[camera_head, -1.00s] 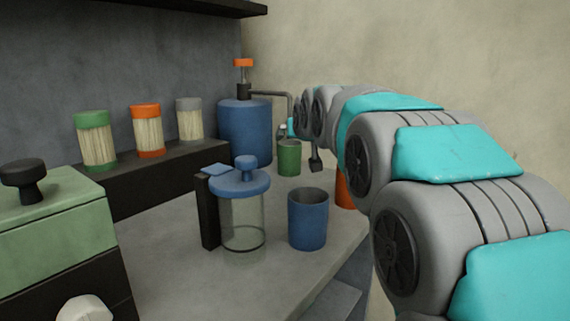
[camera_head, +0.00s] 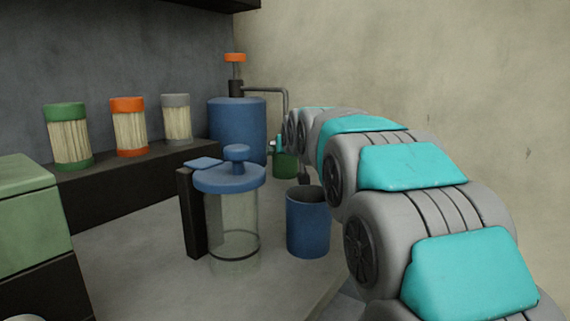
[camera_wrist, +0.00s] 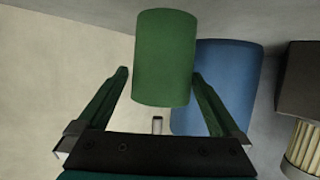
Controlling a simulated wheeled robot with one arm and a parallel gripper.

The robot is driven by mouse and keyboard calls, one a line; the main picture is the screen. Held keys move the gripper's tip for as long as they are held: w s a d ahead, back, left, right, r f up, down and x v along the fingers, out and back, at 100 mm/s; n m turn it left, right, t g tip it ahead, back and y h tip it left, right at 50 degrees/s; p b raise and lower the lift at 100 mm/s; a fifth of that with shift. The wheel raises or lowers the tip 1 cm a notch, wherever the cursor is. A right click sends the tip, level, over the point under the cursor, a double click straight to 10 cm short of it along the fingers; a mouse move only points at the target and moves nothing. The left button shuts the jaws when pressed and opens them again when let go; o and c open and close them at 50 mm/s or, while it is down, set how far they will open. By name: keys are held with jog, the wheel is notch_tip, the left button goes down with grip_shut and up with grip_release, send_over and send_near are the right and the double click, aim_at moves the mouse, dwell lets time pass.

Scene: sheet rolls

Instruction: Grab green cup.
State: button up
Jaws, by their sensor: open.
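The green cup (camera_head: 286,166) stands at the back of the counter, right of the blue pump canister. In the head view my gripper (camera_head: 279,147) is small and partly hidden by my arm; it overlaps the upper part of the cup. In the wrist view the green cup (camera_wrist: 165,55) is large and central. My gripper (camera_wrist: 160,73) is open, with one green finger on each side of the cup. Small gaps show between cup and fingertips. I cannot tell how deep the cup is between them.
The blue canister (camera_head: 237,131) stands close beside the green cup; it also shows in the wrist view (camera_wrist: 225,85). A blue cup (camera_head: 308,225) and a lidded glass jar (camera_head: 232,225) stand nearer. Several pasta jars line a dark shelf (camera_head: 140,183). A wall lies behind.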

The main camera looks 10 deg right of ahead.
jog(key=x, duration=0.4)
jog(key=shift+w+a+f, duration=0.1)
jog(key=shift+w, duration=0.1)
jog(key=c, duration=1.5)
jog(key=shift+o, duration=0.2)
